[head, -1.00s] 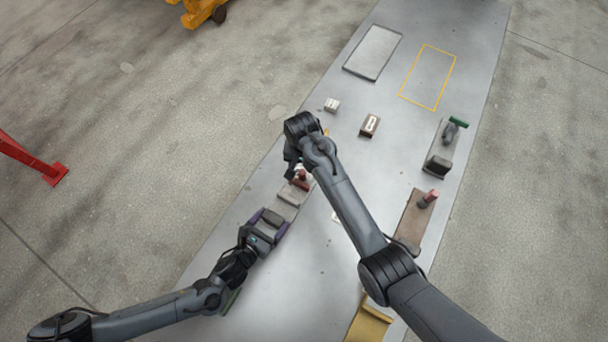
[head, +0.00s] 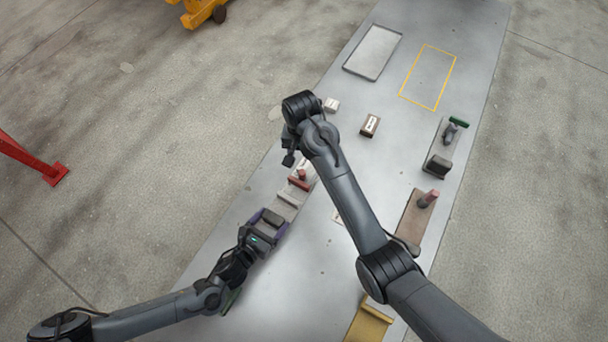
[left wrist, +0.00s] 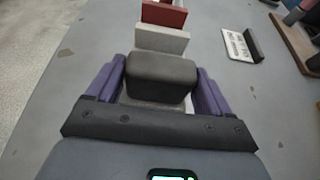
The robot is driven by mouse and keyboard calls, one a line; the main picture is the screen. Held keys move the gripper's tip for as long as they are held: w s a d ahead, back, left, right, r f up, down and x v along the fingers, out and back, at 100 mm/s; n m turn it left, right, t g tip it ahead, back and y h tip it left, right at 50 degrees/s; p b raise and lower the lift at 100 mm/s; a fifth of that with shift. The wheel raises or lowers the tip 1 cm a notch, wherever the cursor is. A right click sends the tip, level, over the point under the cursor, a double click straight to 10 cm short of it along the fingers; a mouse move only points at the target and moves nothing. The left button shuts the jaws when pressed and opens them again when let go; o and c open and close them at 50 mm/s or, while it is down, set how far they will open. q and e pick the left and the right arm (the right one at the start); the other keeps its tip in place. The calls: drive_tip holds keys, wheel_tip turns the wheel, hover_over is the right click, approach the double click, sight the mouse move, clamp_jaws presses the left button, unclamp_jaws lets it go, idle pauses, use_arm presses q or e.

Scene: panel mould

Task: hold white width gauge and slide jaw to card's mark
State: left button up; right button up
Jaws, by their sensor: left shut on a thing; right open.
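The width gauge (head: 287,200) lies lengthwise on the bench, with a pale grey-white body, a dark grip block (left wrist: 160,75) and a pale upright plate (left wrist: 162,39). A red jaw (head: 298,183) stands across it farther out, and also shows in the left wrist view (left wrist: 164,15). My left gripper (head: 268,219), with purple fingers, is shut on the dark grip block. My right gripper (head: 289,158) is open above the gauge's far end, apart from the red jaw. A white card with dark marks (left wrist: 237,45) lies right of the gauge; my right arm partly hides it in the head view.
Small labelled blocks (head: 369,125) (head: 332,104), a grey tray (head: 373,53) and a yellow outline (head: 428,78) are farther up. A yellow piece (head: 370,322) is at the lower right.

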use_arm(q)
drive_tip(key=o, duration=1.3)
drive_tip(key=shift+s+a, duration=0.1)
